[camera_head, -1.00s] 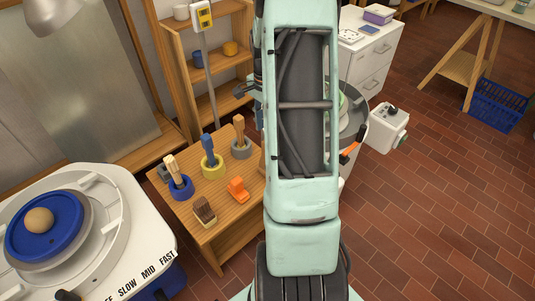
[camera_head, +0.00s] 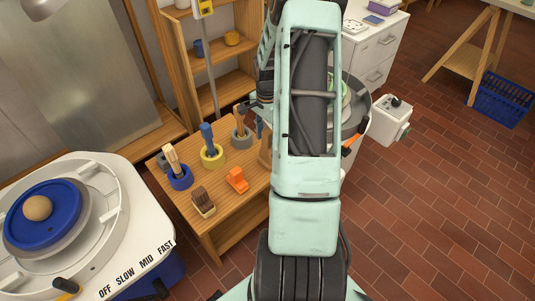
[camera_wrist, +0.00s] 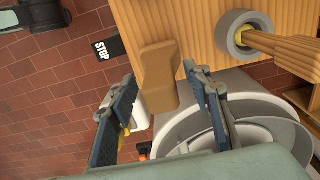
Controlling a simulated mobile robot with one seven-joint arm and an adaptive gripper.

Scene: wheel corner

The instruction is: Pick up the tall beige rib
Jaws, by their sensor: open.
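The tall beige rib (camera_wrist: 158,78) appears as a tan, waisted block in the middle of the wrist view, against the edge of the wooden table. In the head view only a tan sliver (camera_head: 265,152) shows beside my arm, which hides the rest. My gripper (camera_wrist: 159,72) is open, one dark finger to the left of the rib and one to the right.
The wooden table (camera_head: 222,223) also holds an orange piece (camera_head: 237,180), a brush (camera_head: 203,201), and tools in blue (camera_head: 180,183), yellow (camera_head: 212,162) and grey (camera_head: 242,142) holders. The grey holder (camera_wrist: 234,34) stands right of the rib in the wrist view. A round grey basin (camera_wrist: 250,115) lies below.

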